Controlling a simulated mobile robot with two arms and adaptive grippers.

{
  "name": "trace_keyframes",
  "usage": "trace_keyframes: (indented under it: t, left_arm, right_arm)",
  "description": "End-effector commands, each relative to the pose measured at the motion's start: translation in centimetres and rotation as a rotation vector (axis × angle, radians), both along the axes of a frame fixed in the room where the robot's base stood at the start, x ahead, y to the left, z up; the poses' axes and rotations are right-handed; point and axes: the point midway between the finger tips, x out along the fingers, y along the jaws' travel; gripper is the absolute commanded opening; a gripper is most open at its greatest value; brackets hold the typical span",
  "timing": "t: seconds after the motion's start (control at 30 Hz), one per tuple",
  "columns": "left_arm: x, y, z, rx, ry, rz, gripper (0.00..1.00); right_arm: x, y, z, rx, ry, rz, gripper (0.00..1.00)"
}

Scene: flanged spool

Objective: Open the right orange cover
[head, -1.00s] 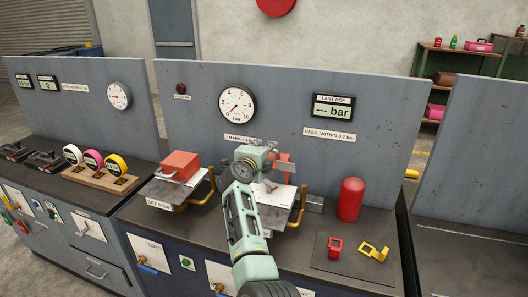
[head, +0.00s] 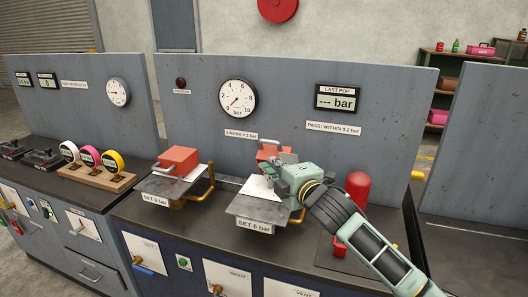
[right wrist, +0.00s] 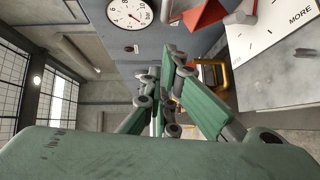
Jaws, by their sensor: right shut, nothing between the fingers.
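The right orange cover (head: 270,150) is at the back of the right grey stand, partly hidden by my right gripper. It seems tipped back, with a white printed face (head: 260,187) bare in front of it. Part of the cover (right wrist: 208,14) and its grey handle also show at the top of the right wrist view, beside the white face (right wrist: 275,28). My right gripper (head: 277,180) is shut and empty, just in front of the cover and over the stand's right side. Whether it touches the cover is hidden. My left gripper is out of view.
A left orange cover (head: 180,160) with a grey handle sits on the neighbouring stand. A red cylinder (head: 358,188) stands behind my right arm. Brass pipes (head: 208,182) flank the stands. An upright grey panel (head: 400,110) with gauges closes off the back.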

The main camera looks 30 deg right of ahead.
Motion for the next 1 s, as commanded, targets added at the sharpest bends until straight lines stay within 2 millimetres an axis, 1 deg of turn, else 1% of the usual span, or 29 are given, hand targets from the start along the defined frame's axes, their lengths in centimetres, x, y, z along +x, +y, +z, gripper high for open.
trace_keyframes:
  t: [0.07, 0.17, 0.5, 0.63, 0.7, 0.8, 1.0]
  left_arm:
    - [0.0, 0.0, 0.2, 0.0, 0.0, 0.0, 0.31]
    - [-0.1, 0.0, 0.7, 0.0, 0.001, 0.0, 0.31]
    - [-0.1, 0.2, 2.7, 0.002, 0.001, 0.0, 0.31]
    - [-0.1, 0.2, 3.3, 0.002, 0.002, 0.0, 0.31]
    - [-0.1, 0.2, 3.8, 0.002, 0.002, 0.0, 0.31]
    - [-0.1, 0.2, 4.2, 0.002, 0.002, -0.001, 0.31]
    - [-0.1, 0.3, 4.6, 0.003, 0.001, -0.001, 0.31]
  right_arm:
    - [0.4, -0.1, 0.0, -0.012, 0.005, -0.005, 0.0]
    - [1.6, -0.3, 0.1, -0.008, 0.003, -0.006, 0.0]
    - [7.8, -0.7, -0.2, -0.004, 0.002, -0.005, 0.0]
    - [10.0, -0.8, -0.4, -0.004, 0.002, -0.005, 0.0]
    - [10.6, -1.8, -0.5, -0.007, 0.005, -0.006, 0.0]
    - [11.4, -2.7, -0.7, -0.007, 0.003, -0.005, 0.0]
    - [12.2, -3.6, -1.0, -0.007, 0.003, -0.003, 0.0]
